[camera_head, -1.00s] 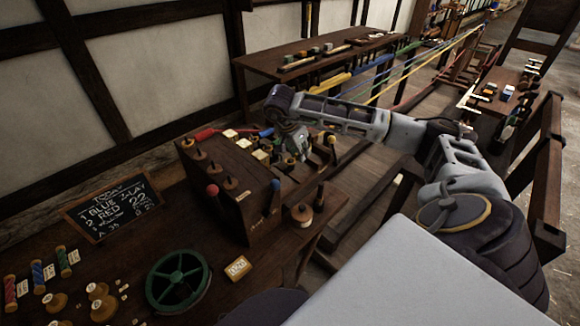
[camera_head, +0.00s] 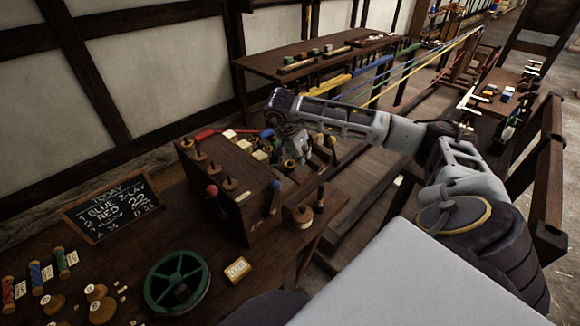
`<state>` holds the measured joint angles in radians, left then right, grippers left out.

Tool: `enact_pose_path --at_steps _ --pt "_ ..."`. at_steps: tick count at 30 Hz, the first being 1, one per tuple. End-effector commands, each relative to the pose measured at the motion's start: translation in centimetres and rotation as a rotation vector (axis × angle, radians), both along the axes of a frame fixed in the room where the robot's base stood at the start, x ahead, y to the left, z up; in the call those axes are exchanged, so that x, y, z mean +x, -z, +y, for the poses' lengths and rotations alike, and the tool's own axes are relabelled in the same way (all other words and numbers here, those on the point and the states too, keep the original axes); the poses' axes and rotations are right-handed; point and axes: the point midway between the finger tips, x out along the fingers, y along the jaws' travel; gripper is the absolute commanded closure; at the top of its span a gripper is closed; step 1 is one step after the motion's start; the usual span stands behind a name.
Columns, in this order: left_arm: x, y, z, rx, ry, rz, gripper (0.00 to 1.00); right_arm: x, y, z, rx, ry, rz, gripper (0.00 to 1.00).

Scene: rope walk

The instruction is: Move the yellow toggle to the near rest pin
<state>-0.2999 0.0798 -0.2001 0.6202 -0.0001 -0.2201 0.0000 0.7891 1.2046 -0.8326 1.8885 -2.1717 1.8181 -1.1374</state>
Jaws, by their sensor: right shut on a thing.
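My right gripper (camera_head: 298,160) points down over the far right part of a dark wooden box (camera_head: 244,215) with pegs on its top. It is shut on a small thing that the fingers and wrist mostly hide. I take it to be the yellow toggle, as I see no yellow toggle standing free, but its colour is not clear. I cannot tell which is the near rest pin. My left gripper is out of view.
A chalkboard (camera_head: 112,208), a green wheel (camera_head: 178,284), a yellow tag (camera_head: 237,268) and several spools lie on the near bench. A wooden bobbin (camera_head: 303,214) stands right of the box. Coloured ropes stretch away beyond my right arm. A second table (camera_head: 300,50) stands behind.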

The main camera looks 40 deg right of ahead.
Motion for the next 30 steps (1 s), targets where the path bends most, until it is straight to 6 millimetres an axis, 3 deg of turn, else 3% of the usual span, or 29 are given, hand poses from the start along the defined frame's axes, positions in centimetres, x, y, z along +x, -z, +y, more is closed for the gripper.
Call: enact_pose_path --at_steps 5,6,12,30 --pt "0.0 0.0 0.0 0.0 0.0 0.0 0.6 0.0 0.0 0.0 0.0 0.0 0.0 0.95" --pt "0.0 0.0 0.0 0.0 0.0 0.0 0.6 0.0 0.0 0.0 0.0 0.001 0.0 0.76" --pt "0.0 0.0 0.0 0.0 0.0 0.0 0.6 0.0 0.0 0.0 0.0 0.0 0.0 0.52" --pt "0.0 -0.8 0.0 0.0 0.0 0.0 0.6 0.0 -1.2 0.0 0.0 0.0 0.0 0.52"
